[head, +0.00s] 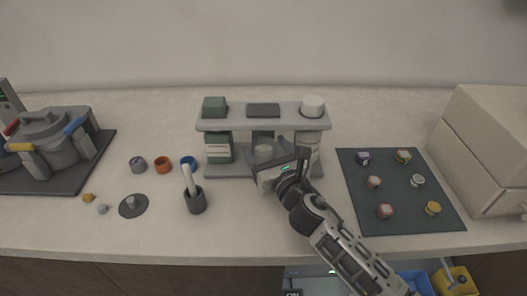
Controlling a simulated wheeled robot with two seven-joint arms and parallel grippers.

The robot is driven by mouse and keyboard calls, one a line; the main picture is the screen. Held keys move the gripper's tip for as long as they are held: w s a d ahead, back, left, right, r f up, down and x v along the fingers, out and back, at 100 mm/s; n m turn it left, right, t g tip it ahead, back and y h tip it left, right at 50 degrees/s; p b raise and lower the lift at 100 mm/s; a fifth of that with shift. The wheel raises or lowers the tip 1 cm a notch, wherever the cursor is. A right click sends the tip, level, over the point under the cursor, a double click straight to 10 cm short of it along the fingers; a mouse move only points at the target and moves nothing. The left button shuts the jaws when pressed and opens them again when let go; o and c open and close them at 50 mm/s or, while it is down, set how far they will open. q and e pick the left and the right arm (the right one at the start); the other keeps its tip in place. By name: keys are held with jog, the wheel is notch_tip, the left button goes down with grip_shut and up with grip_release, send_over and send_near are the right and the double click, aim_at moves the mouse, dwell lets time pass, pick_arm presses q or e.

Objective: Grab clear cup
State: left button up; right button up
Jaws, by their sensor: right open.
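A pale, clear-looking cup (264,151) stands on the lower level of the small grey shelf (245,124), near its middle. My right gripper (279,156) is open in front of the shelf, its fingers pointing toward it. The cup shows between the fingers, nearer the left one. I cannot tell whether a finger touches it. The gripper hides part of the shelf's lower right. My left gripper is not in view.
A dark mortar with pestle (196,202) stands in front left. A dark mat (398,212) with several small pieces lies right, beside beige drawers (480,150).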

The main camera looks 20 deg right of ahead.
jog(key=shift+w+a, duration=0.15)
jog(key=shift+w, duration=0.9)
jog(key=c, duration=1.1)
jog(key=shift+o, duration=0.2)
